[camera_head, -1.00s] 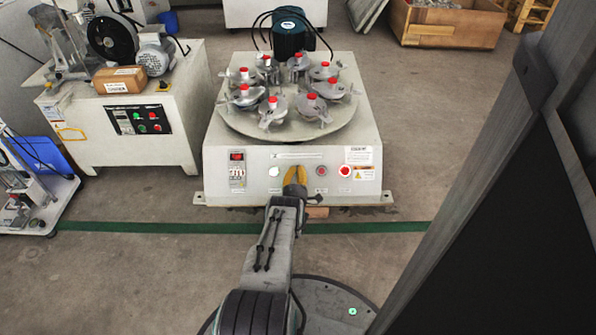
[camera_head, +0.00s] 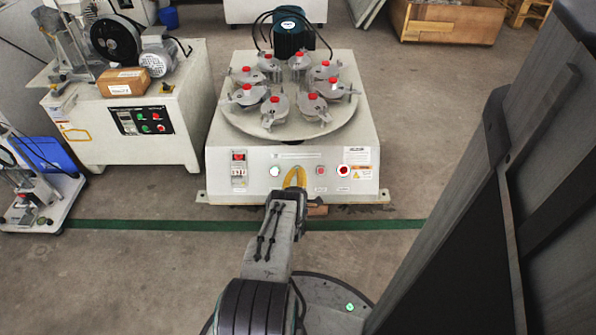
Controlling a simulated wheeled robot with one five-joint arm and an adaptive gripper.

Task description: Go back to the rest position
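My gripper (camera_head: 296,178) is in front of the control panel of the white tile-testing machine (camera_head: 225,168). Its yellow fingers point at the panel, between the button at left and the buttons at right. I cannot tell whether the fingers touch the panel or how far apart they are. No object shows in them. My arm reaches forward from the bottom middle of the view. The machine carries a round turntable (camera_head: 232,117) with several metal holders with red knobs (camera_head: 274,100) on it.
A second white machine (camera_head: 85,145) with a cardboard box (camera_head: 122,82) on top stands at left. A white cart (camera_head: 45,212) stands at the lower left. A wooden crate (camera_head: 450,24) is at the back right. Open floor with a green line (camera_head: 150,225) lies in front.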

